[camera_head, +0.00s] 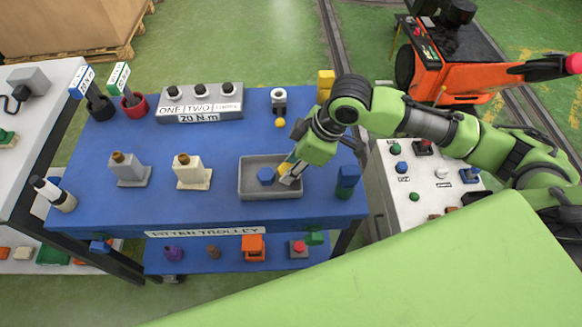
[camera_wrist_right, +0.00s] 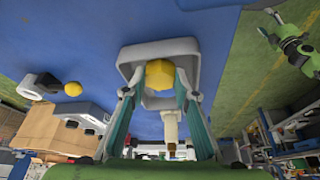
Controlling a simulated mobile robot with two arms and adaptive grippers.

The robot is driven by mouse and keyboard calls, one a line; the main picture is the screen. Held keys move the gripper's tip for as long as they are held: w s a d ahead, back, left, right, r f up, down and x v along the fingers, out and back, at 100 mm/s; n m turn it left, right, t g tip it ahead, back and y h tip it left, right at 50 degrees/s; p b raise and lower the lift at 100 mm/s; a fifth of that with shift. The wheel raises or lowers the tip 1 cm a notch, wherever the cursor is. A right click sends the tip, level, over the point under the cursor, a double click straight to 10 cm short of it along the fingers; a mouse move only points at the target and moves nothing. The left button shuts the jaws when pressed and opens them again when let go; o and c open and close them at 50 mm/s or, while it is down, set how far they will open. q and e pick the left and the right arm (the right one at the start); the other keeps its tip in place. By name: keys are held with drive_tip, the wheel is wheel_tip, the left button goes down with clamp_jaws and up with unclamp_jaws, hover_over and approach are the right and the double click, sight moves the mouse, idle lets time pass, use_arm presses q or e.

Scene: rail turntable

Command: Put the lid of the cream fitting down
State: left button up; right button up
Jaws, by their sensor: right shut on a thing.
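The cream fitting (camera_head: 192,172) stands upright on the blue table with a brown top. My right gripper (camera_head: 288,173) is low over the grey tray (camera_head: 243,187), to the right of the fitting. It is shut on a yellow hexagonal lid (camera_wrist_right: 160,74), which shows between its fingertips in the wrist view, with the tray's rim around it. Whether the lid touches the tray floor I cannot tell.
A grey fitting (camera_head: 128,170) stands left of the cream one. A blue and green stack (camera_head: 346,181) stands right of the tray. A yellow ball-ended part (camera_head: 280,122) and a labelled box (camera_head: 200,103) are behind. The table between fitting and tray is clear.

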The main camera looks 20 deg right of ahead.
drive_tip(key=shift+f, duration=0.65)
drive_tip(key=o, duration=1.2)
drive_tip(key=shift+f, duration=0.15)
drive_tip(key=shift+o, duration=0.2)
drive_tip(key=v, duration=1.2)
drive_tip(key=shift+a, duration=0.1)
